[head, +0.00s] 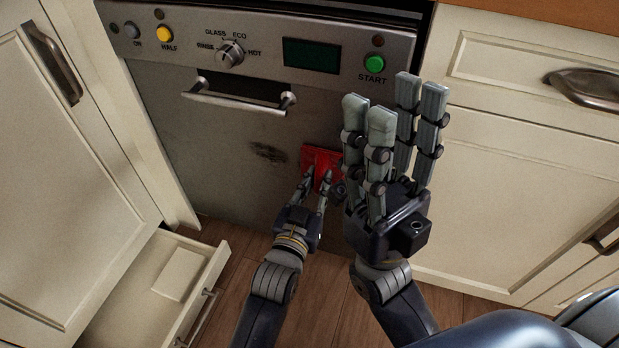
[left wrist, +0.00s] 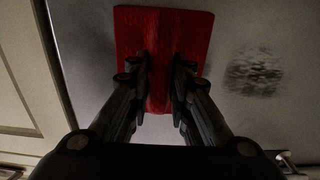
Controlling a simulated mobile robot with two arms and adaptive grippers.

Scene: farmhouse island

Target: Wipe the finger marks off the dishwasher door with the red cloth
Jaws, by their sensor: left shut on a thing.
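The dishwasher door (head: 205,150) is a grey metal front with a bar handle. A dark smudge of finger marks (head: 269,152) shows on it, left of the cloth; it also shows in the left wrist view (left wrist: 253,73), to the right of the cloth. The red cloth (head: 318,155) is at the door; it fills the upper middle of the left wrist view (left wrist: 190,30). My left gripper (head: 316,180) is shut on the cloth, its fingers pinching a fold. My right gripper (head: 393,100) is open and empty, nearer the camera, its fingers pointing up and hiding part of the door's right side.
An open drawer (head: 215,268) juts out at the lower left. The door's bar handle (head: 240,101) sticks out above the smudge. The control panel has a dial (head: 231,55) and a green start button (head: 374,64). Cream cabinets (head: 520,170) stand on both sides.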

